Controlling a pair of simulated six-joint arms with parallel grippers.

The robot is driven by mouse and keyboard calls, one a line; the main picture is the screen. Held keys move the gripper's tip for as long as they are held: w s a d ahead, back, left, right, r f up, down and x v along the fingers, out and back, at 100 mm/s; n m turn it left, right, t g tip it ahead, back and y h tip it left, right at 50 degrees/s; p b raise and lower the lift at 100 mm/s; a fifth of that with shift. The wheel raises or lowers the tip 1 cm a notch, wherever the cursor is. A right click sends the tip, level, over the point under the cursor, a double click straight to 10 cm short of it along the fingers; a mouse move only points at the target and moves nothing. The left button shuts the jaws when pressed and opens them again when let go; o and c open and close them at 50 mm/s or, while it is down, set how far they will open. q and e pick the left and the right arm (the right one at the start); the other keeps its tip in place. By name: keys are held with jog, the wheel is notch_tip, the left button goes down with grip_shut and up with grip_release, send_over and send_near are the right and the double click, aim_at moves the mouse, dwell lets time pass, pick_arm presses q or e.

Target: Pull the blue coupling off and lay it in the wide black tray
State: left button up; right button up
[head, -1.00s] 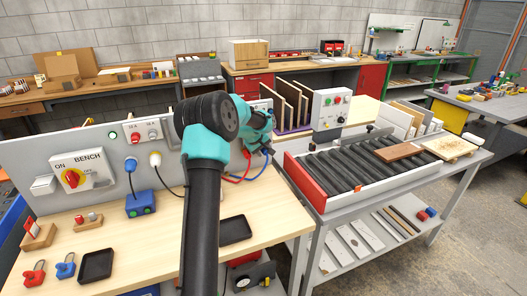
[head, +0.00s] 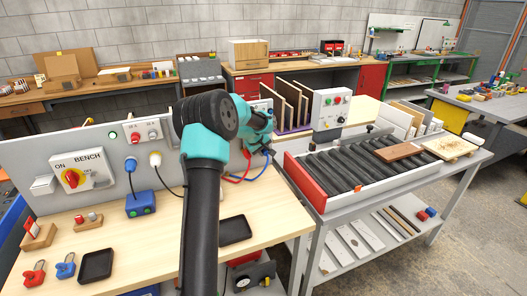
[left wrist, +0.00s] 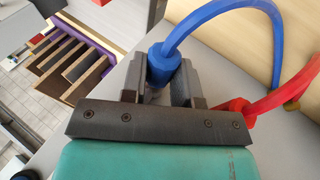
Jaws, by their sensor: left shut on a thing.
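The blue coupling (left wrist: 163,62) with its blue hose sits between the two grey fingers of my left gripper (left wrist: 161,72), which is shut on it. In the head view, my left gripper (head: 266,143) is at the right end of the grey panel, mostly behind my own arm. Whether the coupling is still seated is hidden. A red coupling (left wrist: 238,108) with a red hose is just right of the fingers. One black tray (head: 97,265) lies empty at the bench's front left. Another black tray (head: 236,230) lies right of my arm, partly covered by it. My right gripper is out of view.
The grey panel (head: 90,150) carries a BENCH switch and plugs. A blue box (head: 140,204) and red and blue padlocks (head: 65,266) stand on the bench. Upright boards (head: 288,100) and a roller conveyor (head: 350,165) are to the right. Bare bench top lies around the trays.

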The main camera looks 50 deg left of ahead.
pick_arm(q)
jog(key=shift+s+d, duration=0.25)
jog(key=shift+d, duration=0.35)
jog(key=shift+s+d, duration=0.2)
jog(key=shift+d, duration=0.4)
grip_shut()
jog(key=d, duration=0.1)
jog(key=s+d, duration=0.1)
jog(key=d, duration=0.2)
jog(key=shift+s, duration=0.25)
dwell(0.4)
